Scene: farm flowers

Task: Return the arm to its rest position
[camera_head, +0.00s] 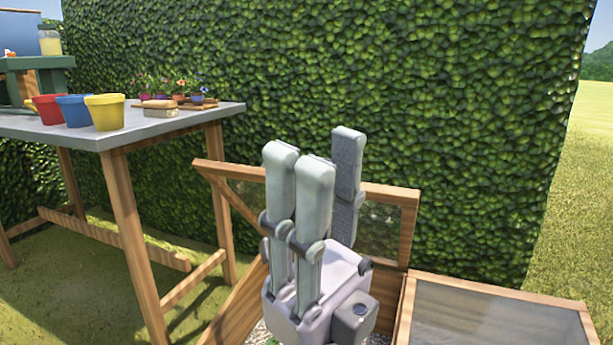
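My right gripper (323,152) stands in the middle of the camera_head view, with its grey fingers pointing up. Two fingers are side by side on the left and one stands apart on the right. The gripper is open, and nothing shows between the fingers. It is in front of a wooden cold frame (400,228) with a raised glazed lid, and hides part of it. My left gripper is not in view.
A grey-topped wooden table (60,131) at left holds red (48,108), blue (74,111) and yellow (105,112) pots, plus several small potted flowers (180,92). A tall hedge (400,90) stands behind. A glazed panel (490,312) lies at lower right. Open grass is far right.

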